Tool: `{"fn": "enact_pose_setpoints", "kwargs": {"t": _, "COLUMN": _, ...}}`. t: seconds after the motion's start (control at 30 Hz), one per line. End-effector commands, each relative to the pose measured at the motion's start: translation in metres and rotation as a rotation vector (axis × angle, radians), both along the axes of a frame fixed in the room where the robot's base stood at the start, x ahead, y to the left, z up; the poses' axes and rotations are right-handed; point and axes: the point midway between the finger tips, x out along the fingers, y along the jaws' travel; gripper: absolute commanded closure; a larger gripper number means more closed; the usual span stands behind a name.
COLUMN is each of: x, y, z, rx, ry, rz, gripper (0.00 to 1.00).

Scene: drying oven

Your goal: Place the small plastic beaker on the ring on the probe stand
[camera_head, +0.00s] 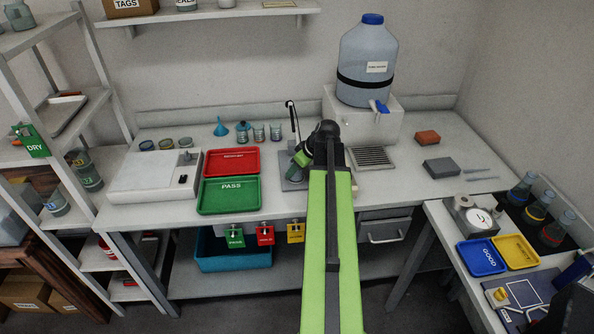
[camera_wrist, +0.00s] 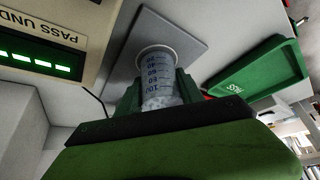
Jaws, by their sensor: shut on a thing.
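The small plastic beaker (camera_wrist: 158,72), clear with printed volume marks, sits between the green fingers of my gripper (camera_wrist: 158,88) in the wrist view. My gripper is shut on it. A pale round rim shows at the beaker's far end; I cannot tell whether the ring is there. The probe stand's flat grey base (camera_wrist: 192,38) lies behind the beaker. In the head view my gripper (camera_head: 298,165) is over the stand's base (camera_head: 288,185), next to the upright probe rod (camera_head: 293,118). My arm hides much of the stand and the ring, and the beaker is hard to make out there.
A red tray (camera_head: 232,151) and a green PASS tray (camera_head: 205,207) lie left of the stand. Small beakers (camera_head: 259,134) and a blue funnel (camera_head: 221,129) stand behind. A large water jug (camera_head: 367,55) is at back right. A display box (camera_wrist: 42,50) is close in the wrist view.

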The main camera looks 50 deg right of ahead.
Motion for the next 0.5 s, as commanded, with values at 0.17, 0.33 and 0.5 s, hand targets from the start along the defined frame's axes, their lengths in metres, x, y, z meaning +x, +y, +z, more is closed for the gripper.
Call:
{"fn": "enact_pose_setpoints", "kwargs": {"t": 0.17, "x": 0.0002, "y": 0.0002, "z": -0.003, "rx": 0.0, "ry": 0.0, "rz": 0.0, "gripper": 0.51}}
{"fn": "enact_pose_setpoints", "kwargs": {"t": 0.33, "x": 0.0003, "y": 0.0003, "z": -0.0028, "rx": 0.0, "ry": 0.0, "rz": 0.001, "gripper": 0.34}}
{"fn": "enact_pose_setpoints", "kwargs": {"t": 0.5, "x": 0.0004, "y": 0.0004, "z": -0.0028, "rx": 0.0, "ry": 0.0, "rz": 0.001, "gripper": 0.34}}
